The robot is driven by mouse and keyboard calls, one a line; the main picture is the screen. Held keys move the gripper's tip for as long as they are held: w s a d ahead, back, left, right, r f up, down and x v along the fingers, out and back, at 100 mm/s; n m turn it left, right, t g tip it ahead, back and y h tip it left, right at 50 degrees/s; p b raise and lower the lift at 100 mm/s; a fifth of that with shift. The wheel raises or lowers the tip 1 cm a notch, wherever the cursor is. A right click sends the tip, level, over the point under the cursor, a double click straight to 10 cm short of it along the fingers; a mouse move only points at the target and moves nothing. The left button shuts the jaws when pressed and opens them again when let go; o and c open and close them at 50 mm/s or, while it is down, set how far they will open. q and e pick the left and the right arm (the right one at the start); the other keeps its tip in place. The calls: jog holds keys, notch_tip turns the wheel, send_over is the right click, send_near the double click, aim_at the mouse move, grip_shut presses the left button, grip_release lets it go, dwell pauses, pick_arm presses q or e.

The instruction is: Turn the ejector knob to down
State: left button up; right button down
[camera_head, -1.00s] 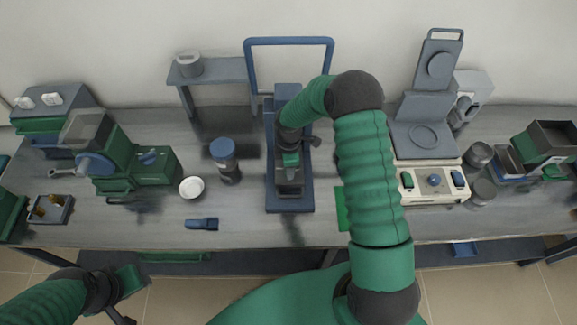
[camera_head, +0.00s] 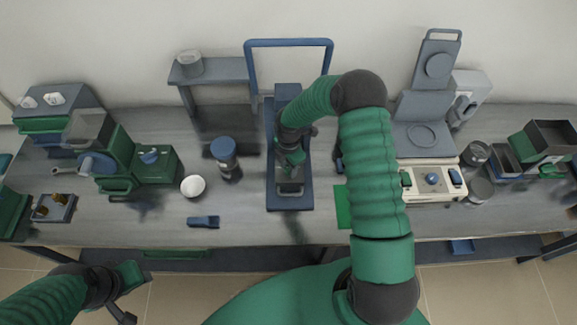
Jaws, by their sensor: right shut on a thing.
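A dark blue press-like stand (camera_head: 290,202) with a tall blue handle frame (camera_head: 290,43) stands at the middle of the bench. My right gripper (camera_head: 291,165) reaches down onto it from above and is shut at its front part. The ejector knob appears to be between the fingers there, but the gripper and wrist hide it, so its setting cannot be read. My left gripper (camera_head: 128,292) hangs at the lower left, in front of the bench, with its fingers apart and nothing between them.
A blue-capped jar (camera_head: 224,150), a white bowl (camera_head: 193,186) and a small blue tool (camera_head: 203,222) lie left of the stand. A green machine (camera_head: 110,160) stands farther left. A cream-based device (camera_head: 432,181) is to the right, beyond my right arm. The front middle bench is mostly clear.

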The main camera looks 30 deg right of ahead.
jog(key=c, duration=1)
grip_release()
jog(key=shift+s+d, duration=0.1)
jog(key=shift+r, duration=0.4)
notch_tip(320, 180, up, 16)
jog(key=shift+f+b, duration=0.1)
jog(key=shift+b, duration=0.75)
